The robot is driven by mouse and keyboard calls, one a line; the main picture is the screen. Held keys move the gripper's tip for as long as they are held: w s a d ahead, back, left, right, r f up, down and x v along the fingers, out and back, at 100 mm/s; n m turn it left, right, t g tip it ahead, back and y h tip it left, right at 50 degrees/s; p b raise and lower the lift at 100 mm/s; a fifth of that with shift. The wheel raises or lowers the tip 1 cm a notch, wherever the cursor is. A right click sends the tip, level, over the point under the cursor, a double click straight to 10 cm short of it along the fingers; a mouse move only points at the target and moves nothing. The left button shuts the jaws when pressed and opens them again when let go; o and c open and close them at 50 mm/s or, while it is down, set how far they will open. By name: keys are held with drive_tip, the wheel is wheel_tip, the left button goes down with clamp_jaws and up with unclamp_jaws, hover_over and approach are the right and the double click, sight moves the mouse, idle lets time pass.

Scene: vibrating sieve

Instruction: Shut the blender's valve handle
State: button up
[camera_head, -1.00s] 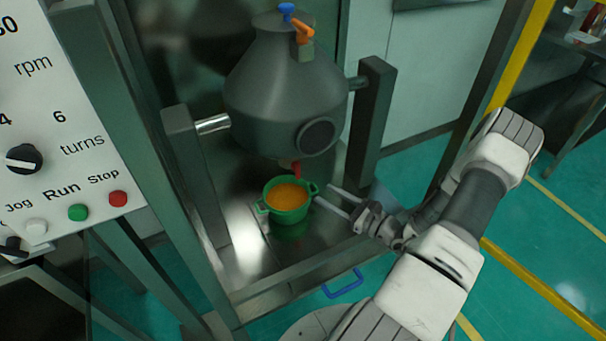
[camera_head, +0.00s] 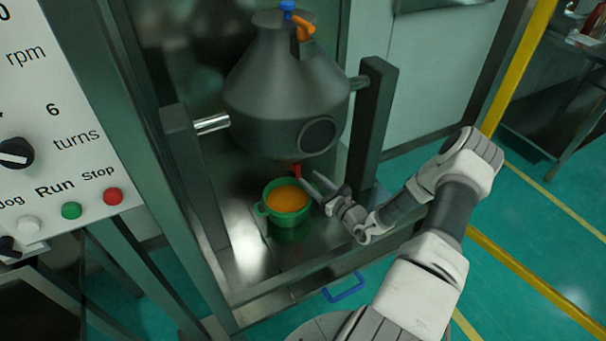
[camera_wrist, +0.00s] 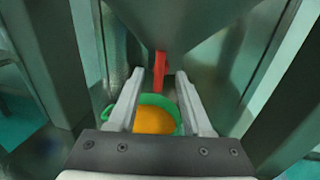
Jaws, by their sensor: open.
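The blender (camera_head: 265,95) is a dark grey vessel hung between two posts. Its red valve handle (camera_head: 297,171) hangs below the vessel's underside, above the green pot's right side. In the wrist view the red handle (camera_wrist: 159,72) stands upright, just beyond and between the two fingertips. My gripper (camera_head: 314,182) is open and empty, coming in from the right, its fingertips close to the handle. In the wrist view my gripper's fingers (camera_wrist: 159,74) are spread to either side of it. I cannot tell whether a finger touches it.
A green pot (camera_head: 287,212) with orange contents stands on the metal base below the valve. The right post (camera_head: 370,130) stands close behind my gripper. A control panel (camera_head: 60,130) is at the left. A blue handle (camera_head: 343,288) is at the base's front.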

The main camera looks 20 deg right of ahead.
sight(297, 170)
drive_tip(key=x, duration=0.4)
drive_tip(key=shift+w+a, duration=0.1)
drive_tip(key=shift+w, duration=0.25)
clamp_jaws()
